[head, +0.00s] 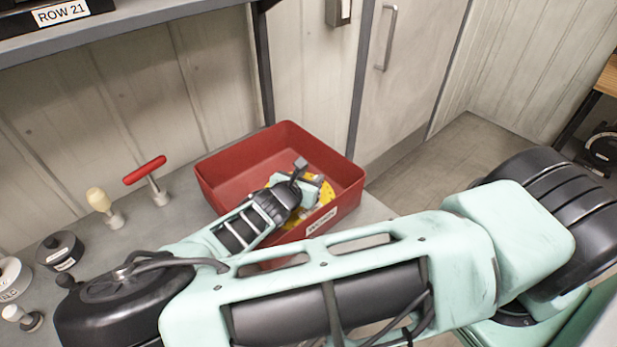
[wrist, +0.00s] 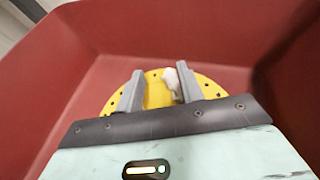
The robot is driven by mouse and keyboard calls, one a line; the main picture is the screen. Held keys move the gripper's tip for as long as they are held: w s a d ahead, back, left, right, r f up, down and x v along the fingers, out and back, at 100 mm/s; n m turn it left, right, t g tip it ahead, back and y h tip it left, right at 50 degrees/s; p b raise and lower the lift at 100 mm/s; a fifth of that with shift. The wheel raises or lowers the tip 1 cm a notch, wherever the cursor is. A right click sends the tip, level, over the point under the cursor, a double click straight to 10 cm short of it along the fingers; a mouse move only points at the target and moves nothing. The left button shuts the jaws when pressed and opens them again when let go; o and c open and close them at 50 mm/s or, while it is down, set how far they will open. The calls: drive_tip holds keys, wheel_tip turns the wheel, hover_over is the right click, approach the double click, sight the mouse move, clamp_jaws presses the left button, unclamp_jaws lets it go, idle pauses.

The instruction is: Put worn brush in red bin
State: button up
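The red bin (head: 225,180) stands on the grey bench by the wall, with a white label on its front that I cannot fully read. My gripper (wrist: 160,72) reaches into the bin, its two grey fingers apart. A yellow disc with small holes (wrist: 208,88) lies in the bin beyond the fingers; part of it also shows in the head view (head: 327,192). A small whitish piece (wrist: 170,80) shows between the fingers, close to the right one. It looks loose over the disc; I cannot tell whether it is the worn brush. My arm hides part of the bin's front.
A red-handled tool (head: 145,170) and a cream-knobbed one (head: 98,200) stand upright on the bench at left. A black labelled container (head: 60,250) and a white round item (head: 12,278) are nearer. A shelf (head: 130,22) hangs above. The bin walls surround my gripper.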

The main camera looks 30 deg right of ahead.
drive_tip(key=shift+r, duration=0.45)
drive_tip(key=b+v, duration=0.1)
drive_tip(key=v, duration=0.5)
drive_tip(key=shift+f+b, duration=0.1)
drive_tip(key=shift+b, duration=0.3)
drive_tip(key=shift+v, duration=0.8)
drive_tip(key=shift+r, duration=0.2)
